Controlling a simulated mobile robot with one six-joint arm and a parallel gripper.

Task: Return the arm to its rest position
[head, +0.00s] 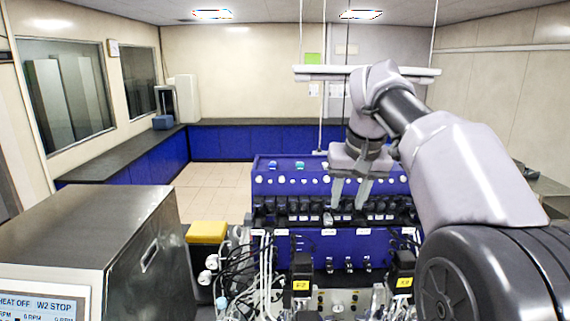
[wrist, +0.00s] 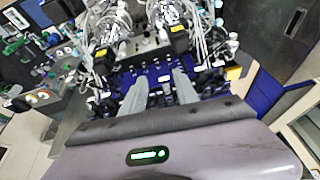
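My arm reaches in from the right of the head view and bends down over the blue bioreactor unit (head: 275,185). My gripper (head: 346,206) points downward in front of the unit's row of dark fittings. Its two grey fingers are apart with nothing visible between them. In the wrist view my gripper (wrist: 156,78) also shows its fingers spread, with the blue panel (wrist: 152,70) behind them. I cannot tell whether the fingertips touch the unit.
A grey metal cabinet (head: 100,235) with a screen stands at the front left, beside a yellow box (head: 207,232). Cables and tubing (head: 265,275) crowd the front of the unit. A white overhead rail (head: 320,73) hangs behind my arm. Tiled floor (head: 212,180) is clear behind left.

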